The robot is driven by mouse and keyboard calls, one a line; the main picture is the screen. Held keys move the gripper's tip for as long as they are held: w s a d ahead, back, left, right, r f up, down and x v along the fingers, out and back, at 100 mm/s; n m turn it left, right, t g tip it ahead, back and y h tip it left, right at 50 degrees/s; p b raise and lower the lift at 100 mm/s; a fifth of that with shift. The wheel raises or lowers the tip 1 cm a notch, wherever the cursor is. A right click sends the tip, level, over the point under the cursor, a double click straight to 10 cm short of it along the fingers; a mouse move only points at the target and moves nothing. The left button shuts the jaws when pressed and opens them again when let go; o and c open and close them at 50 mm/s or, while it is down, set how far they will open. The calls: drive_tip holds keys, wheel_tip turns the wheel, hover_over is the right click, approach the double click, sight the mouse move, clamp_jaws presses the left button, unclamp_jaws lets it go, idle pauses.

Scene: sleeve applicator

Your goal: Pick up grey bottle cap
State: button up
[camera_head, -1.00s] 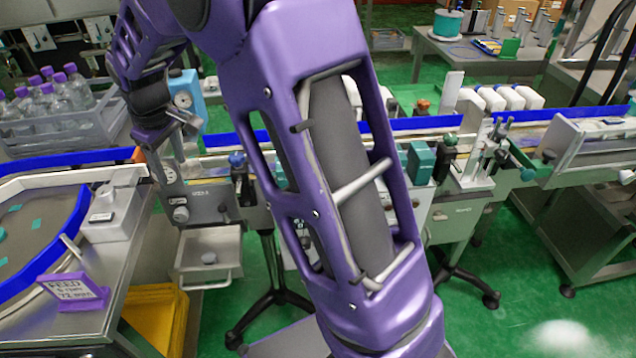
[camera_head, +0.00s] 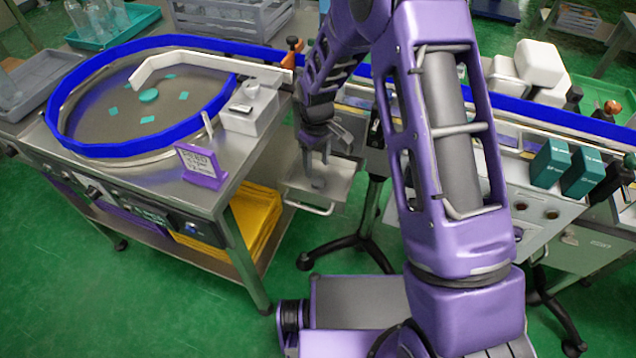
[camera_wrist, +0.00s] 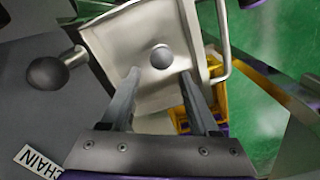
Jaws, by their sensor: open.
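The grey bottle cap (camera_wrist: 161,57) is a small round grey piece lying in a shallow metal tray (camera_wrist: 118,40). In the wrist view it appears just beyond and between my fingertips, untouched. My gripper (camera_wrist: 160,76) is open and empty, with a finger on each side of the line to the cap. In the head view my gripper (camera_head: 318,183) points down at the same tray (camera_head: 345,190), which juts from the machine front. I cannot make out the cap in the head view; my gripper covers that part of the tray.
A dark ball knob (camera_wrist: 46,74) is left of the tray in the wrist view. The tray has a front handle (camera_head: 312,209). The round feed table (camera_head: 165,140) with a purple sign (camera_head: 201,163) stands at left. A yellow bin (camera_head: 257,215) sits below. Green floor lies in front.

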sight(319, 181)
drive_tip(key=shift+s+d+f+b, duration=0.1)
drive_tip(key=shift+s+f+b, duration=0.1)
drive_tip(key=shift+f, duration=1.15)
drive_tip(key=shift+s+d+f+b, duration=0.1)
drive_tip(key=shift+f+b, duration=0.1)
drive_tip(key=shift+f, duration=1.15)
clamp_jaws()
